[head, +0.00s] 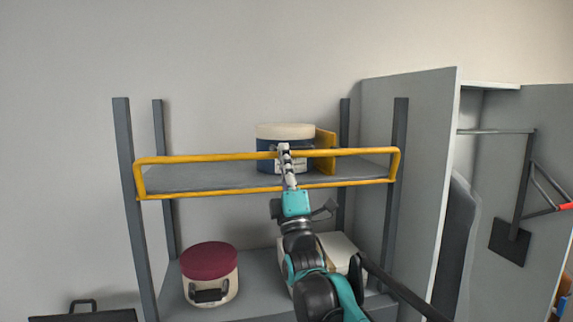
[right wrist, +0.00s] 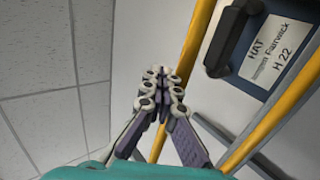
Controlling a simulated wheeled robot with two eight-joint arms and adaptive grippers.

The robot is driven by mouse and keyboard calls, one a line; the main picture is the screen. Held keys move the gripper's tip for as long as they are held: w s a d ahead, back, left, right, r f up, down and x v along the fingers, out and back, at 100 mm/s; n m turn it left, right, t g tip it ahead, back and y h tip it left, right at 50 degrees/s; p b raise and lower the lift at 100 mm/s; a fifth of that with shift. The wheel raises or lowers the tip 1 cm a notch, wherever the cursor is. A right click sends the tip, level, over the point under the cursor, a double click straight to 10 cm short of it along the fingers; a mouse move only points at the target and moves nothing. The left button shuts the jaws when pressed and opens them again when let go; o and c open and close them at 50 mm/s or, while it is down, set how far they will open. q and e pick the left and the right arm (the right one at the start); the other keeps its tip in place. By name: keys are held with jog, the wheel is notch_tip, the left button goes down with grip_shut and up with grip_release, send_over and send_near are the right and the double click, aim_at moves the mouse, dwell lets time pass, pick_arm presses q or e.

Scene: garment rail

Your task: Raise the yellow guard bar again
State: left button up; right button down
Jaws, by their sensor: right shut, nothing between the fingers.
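The yellow guard bar (head: 215,157) is a long rounded frame across the front of the upper shelf. Its top rail stands above the shelf edge and its lower rail runs along that edge. In the right wrist view one yellow rail (right wrist: 192,50) passes behind my fingers and another (right wrist: 285,105) runs at the right. My right gripper (head: 284,149) is shut and empty, with its fingertips at the height of the top rail, crossing the bar near its middle. It also shows in the right wrist view (right wrist: 160,74). I cannot tell whether it touches the bar. My left gripper is out of view.
A blue hat box (head: 268,152) with a cream lid stands on the upper shelf (head: 205,180) behind the bar; its label shows in the right wrist view (right wrist: 276,50). A maroon-lidded box (head: 209,263) and a pale box stand below. An open grey cabinet (head: 408,160) is at right.

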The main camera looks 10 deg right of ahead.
jog(key=shift+w+r, duration=0.35)
jog(key=shift+w, duration=0.65)
jog(key=shift+d, duration=0.1)
